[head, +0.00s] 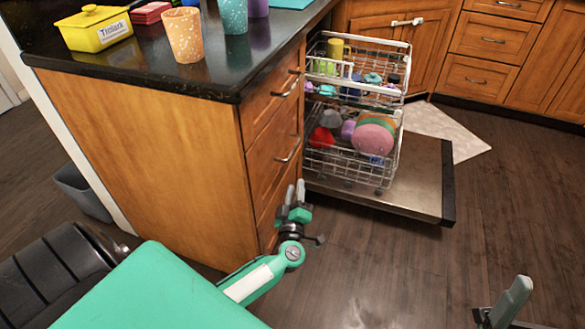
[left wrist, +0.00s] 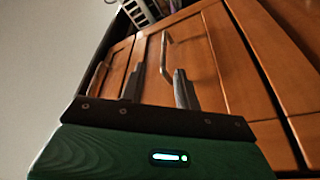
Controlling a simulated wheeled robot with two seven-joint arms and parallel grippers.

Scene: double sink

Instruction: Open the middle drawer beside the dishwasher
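The middle drawer (head: 273,162) is in the wooden cabinet left of the dishwasher, and it looks shut. Its metal bar handle (head: 289,150) also shows in the left wrist view (left wrist: 165,50). My left gripper (head: 296,188) is just below that handle in the head view, beside the cabinet's drawer front. In the left wrist view its two fingers (left wrist: 159,80) are apart, with the handle's near end between them in the picture; I cannot tell if they touch it. My right gripper (head: 500,308) is low at the right, partly cut off; its opening is unclear.
The dishwasher door (head: 420,180) is down, with loaded racks (head: 350,150) out, right beside the drawers. The top drawer handle (head: 286,86) is above. Cups and a yellow box (head: 93,28) stand on the counter. Floor in front is clear.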

